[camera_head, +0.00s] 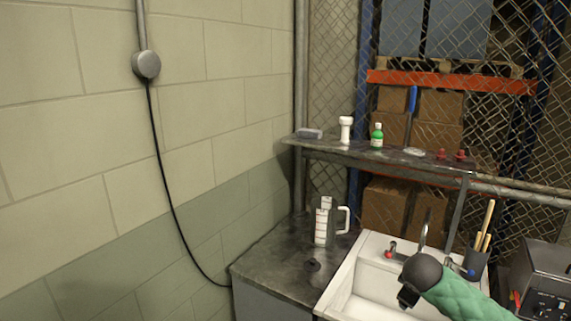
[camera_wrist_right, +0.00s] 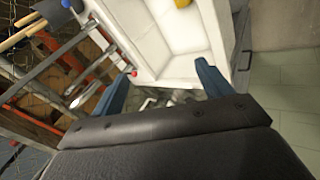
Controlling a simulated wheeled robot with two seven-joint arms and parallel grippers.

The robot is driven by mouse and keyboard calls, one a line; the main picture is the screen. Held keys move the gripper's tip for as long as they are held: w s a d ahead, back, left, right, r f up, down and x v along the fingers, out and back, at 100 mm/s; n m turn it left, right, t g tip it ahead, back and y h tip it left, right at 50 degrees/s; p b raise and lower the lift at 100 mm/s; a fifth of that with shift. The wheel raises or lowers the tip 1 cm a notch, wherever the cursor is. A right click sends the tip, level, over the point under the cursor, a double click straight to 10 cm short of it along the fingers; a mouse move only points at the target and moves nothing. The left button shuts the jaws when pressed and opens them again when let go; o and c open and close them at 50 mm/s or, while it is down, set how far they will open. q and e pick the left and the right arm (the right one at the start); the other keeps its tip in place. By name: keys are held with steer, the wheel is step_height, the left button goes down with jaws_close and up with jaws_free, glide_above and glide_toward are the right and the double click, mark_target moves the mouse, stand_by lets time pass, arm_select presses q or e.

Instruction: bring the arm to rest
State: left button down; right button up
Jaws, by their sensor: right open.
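My right arm, in a green sleeve, comes in from the lower right in the head view. Its dark right gripper (camera_head: 406,297) is in front of the white sink (camera_head: 347,283) and hides part of it. In the right wrist view the two blue fingers of my right gripper (camera_wrist_right: 166,82) stand wide apart with nothing between them. The white sink (camera_wrist_right: 150,25) lies beyond them, with a yellow thing (camera_wrist_right: 183,3) in it at the top edge. My left gripper is in neither view.
A measuring jug (camera_head: 323,226) stands on the dark counter (camera_head: 275,262) left of the sink. A shelf (camera_head: 400,160) above holds a green bottle (camera_head: 377,136) and a white object (camera_head: 346,130). A tool holder (camera_head: 475,263) and a grey machine (camera_head: 545,272) stand at right.

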steer(key=s+a+f+m+t+y+b, duration=0.1)
steer(key=s+a+f+m+y+b, duration=0.1)
steer(key=s+a+f+b, duration=0.65)
arm_select(q)
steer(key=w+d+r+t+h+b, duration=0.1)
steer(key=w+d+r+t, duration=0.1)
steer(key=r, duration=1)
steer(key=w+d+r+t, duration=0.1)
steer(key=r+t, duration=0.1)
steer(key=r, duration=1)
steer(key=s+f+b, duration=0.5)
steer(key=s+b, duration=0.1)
steer(key=b, duration=0.3)
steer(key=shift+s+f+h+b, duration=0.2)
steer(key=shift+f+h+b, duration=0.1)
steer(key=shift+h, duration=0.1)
arm_select(e)
steer(key=s+a+f+m+g+y, duration=0.1)
steer(key=s+a+f, duration=0.4)
steer(key=s+f, duration=1.1)
steer(key=s+a+f+m+g+y, duration=0.1)
steer(key=s+a+f+m+g, duration=0.2)
steer(key=s+f, duration=1.2)
steer(key=s+a+g, duration=0.1)
steer(key=s+a, duration=0.1)
steer(key=a, duration=0.1)
steer(key=shift+a+f+m+g, duration=0.2)
steer(key=shift+f+m+g, duration=0.1)
steer(key=shift+f, duration=0.05)
steer(key=shift+s, duration=0.15)
